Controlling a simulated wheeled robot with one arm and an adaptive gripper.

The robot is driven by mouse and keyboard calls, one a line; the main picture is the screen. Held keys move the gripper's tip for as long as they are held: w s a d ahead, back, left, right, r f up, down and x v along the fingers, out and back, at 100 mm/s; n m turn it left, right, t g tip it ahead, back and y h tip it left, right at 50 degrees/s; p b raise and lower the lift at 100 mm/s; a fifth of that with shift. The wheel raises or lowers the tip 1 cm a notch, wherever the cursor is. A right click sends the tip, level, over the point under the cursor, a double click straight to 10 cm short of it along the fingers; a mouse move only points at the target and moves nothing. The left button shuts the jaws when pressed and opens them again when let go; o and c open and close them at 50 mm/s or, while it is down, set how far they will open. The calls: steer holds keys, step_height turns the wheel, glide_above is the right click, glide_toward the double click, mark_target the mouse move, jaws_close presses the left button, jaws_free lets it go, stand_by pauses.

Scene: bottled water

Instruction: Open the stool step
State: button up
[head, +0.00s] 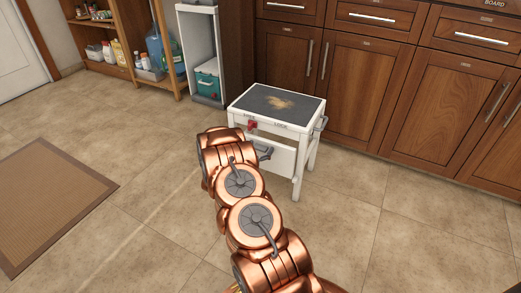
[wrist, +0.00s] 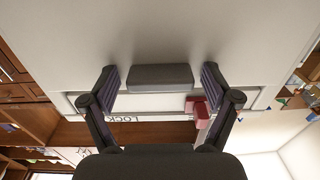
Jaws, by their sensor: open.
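The stool is white with a dark, worn top (head: 279,102) and stands on the floor before the cabinets. A white step panel (head: 285,159) closes its front, below a red latch (head: 252,125) between printed labels, one reading LOCK. A grey handle (head: 264,151) sits on the panel, partly covered by my arm. In the wrist view, the grey handle (wrist: 160,77) lies between the two fingers of my gripper (wrist: 160,86), which is open with a gap at both sides. The red latch (wrist: 198,106) is near the right finger. My arm hides the gripper in the head view.
Wooden cabinets (head: 345,85) stand close behind the stool. A shelf with a blue water bottle (head: 165,50) and a teal box (head: 208,84) are at the back left. A brown mat (head: 55,200) lies at left. The tiled floor around the stool's front is clear.

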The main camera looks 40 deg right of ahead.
steer(key=shift+c, duration=0.4)
jaws_close()
steer(key=shift+s, duration=0.1)
stand_by(0.3)
